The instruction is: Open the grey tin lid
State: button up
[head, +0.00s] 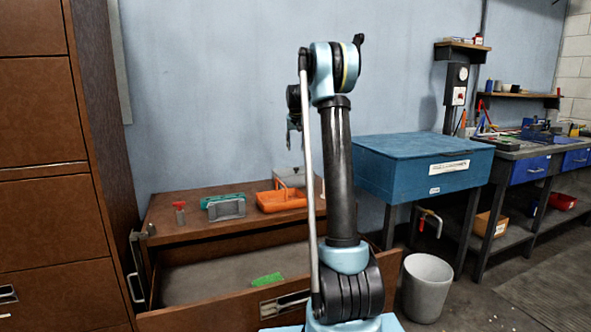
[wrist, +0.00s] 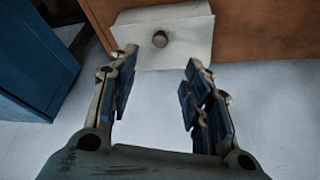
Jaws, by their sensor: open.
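The grey tin (head: 291,182) stands at the back of the brown cabinet top in the head view, behind the orange tray and partly hidden by my arm. In the wrist view, a pale grey lid (wrist: 190,48) with a small round knob (wrist: 160,39) shows at the top centre, apparently the tin's. My gripper (wrist: 161,62) is open and empty, with a finger on each side below the knob in the picture. It appears apart from the knob. In the head view my gripper (head: 294,135) hangs above the tin, small and partly hidden by my arm.
The orange tray (head: 280,200), a green and grey item (head: 226,207) and a red-topped item (head: 180,212) are on the brown cabinet (head: 165,228). Its drawer is open with a green object (head: 266,280) inside. A blue desk (head: 420,165) stands close on the right.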

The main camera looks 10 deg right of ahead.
aim_at(296, 169)
jog(key=x, duration=1.3)
jog(key=shift+w+d+f, duration=0.1)
jog(key=shift+w+f, duration=0.05)
jog(key=shift+f, duration=0.2)
jog(key=shift+c, duration=0.6)
grip_shut()
